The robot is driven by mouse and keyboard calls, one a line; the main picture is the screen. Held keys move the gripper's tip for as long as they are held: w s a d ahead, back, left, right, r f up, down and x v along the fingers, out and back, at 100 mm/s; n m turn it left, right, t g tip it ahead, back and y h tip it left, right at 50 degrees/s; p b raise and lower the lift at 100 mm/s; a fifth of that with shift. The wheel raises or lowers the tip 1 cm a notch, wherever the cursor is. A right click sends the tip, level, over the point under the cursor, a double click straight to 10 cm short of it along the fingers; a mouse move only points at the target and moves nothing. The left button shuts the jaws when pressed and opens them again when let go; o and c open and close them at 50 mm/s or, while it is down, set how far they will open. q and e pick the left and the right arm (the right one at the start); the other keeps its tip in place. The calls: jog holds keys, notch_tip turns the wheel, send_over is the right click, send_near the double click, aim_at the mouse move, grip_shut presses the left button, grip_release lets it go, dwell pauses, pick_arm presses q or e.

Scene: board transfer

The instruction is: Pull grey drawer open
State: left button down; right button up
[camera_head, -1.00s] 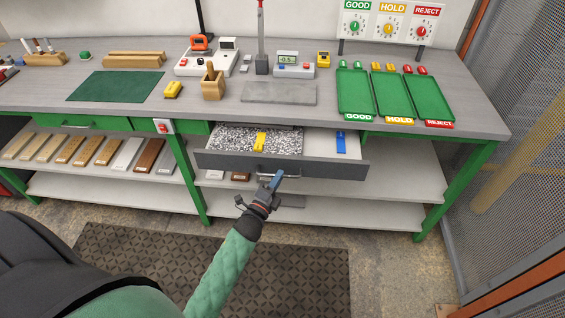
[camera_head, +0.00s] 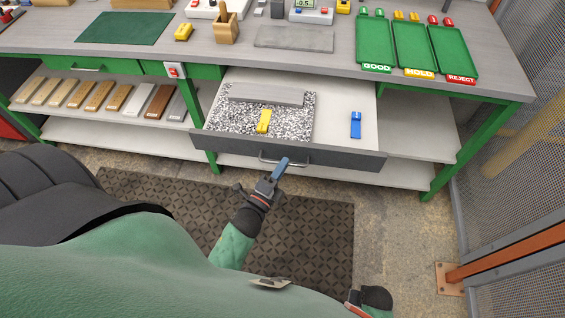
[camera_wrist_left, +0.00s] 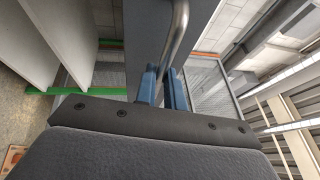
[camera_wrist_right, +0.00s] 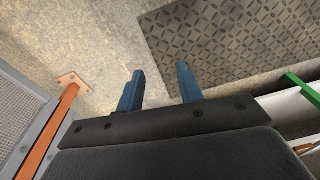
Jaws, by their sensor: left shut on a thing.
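The grey drawer (camera_head: 340,157) stands pulled out from under the workbench, its inside in plain view. It holds a speckled black-and-white sheet or board, a grey bar (camera_head: 266,95), a yellow piece (camera_head: 264,121) and a blue piece (camera_head: 355,125). My left gripper (camera_head: 281,166) is at the drawer front, its blue fingers shut on the metal bar handle (camera_head: 266,159). The handle also runs between the fingers in the left wrist view (camera_wrist_left: 178,35). My right gripper (camera_wrist_right: 158,85) is open and empty, with floor and mat below it in the right wrist view.
On the bench lie a green mat (camera_head: 117,28), a grey plate (camera_head: 294,39) and green trays (camera_head: 410,47) at the right. A shelf of wooden and metal bars (camera_head: 95,97) is at the left. A mesh fence (camera_head: 505,140) bounds the right side; a dark floor mat (camera_head: 320,215) lies clear in front.

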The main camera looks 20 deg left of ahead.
jog(key=shift+s, duration=0.1)
